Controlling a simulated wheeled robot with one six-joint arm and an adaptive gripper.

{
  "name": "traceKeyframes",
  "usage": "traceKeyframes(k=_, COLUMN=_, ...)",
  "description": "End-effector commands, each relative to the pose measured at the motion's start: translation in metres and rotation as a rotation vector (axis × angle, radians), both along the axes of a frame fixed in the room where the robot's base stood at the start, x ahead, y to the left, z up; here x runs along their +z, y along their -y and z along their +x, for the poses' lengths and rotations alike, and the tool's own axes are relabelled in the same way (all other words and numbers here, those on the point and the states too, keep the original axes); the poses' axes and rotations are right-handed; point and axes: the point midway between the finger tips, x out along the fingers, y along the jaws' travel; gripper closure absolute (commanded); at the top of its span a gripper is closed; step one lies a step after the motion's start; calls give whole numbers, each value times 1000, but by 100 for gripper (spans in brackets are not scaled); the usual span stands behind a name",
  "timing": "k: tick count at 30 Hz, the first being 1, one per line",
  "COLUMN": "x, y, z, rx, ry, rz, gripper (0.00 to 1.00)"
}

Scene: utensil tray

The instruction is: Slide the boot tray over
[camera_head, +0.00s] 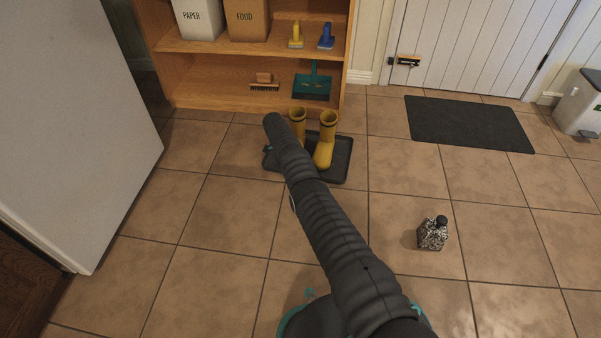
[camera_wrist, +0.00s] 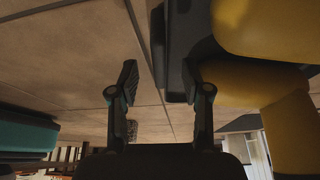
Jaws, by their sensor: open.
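The boot tray (camera_head: 341,167) is a dark, shallow, rimmed tray on the tiled floor in front of the wooden shelf unit. A pair of yellow boots (camera_head: 326,143) stands upright on it. In the wrist view, which looks upside down, the tray's dark edge (camera_wrist: 178,45) runs near the fingers, with yellow boot surfaces (camera_wrist: 265,28) filling the right side. My gripper (camera_wrist: 160,80) is open, its two black fingers spread. The right finger overlaps the tray edge in the picture; I cannot tell whether they touch. In the head view my arm hides the gripper and part of the tray.
The wooden shelf unit (camera_head: 214,91) stands behind the tray, holding bins, brushes and a teal dustpan (camera_head: 312,86). A patterned bottle (camera_head: 432,236) stands on the floor at right. A dark mat (camera_head: 468,124) lies by the door.

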Motion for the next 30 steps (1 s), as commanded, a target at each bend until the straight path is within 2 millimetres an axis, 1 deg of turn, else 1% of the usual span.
traceKeyframes(k=1, x=13, y=-5, z=3, rx=2, ry=4, rz=2, gripper=52)
traceKeyframes(k=6, x=44, y=-19, z=5, rx=4, ry=2, rz=1, gripper=52)
traceKeyframes(k=9, x=58, y=-24, z=7, rx=4, ry=1, rz=1, gripper=52)
traceKeyframes(k=12, x=67, y=-28, z=8, rx=3, ry=0, rz=1, gripper=52)
traceKeyframes(k=18, x=75, y=-31, z=8, rx=3, ry=0, rz=0, gripper=52)
traceKeyframes(k=30, x=75, y=-31, z=8, rx=3, ry=0, rz=0, gripper=52)
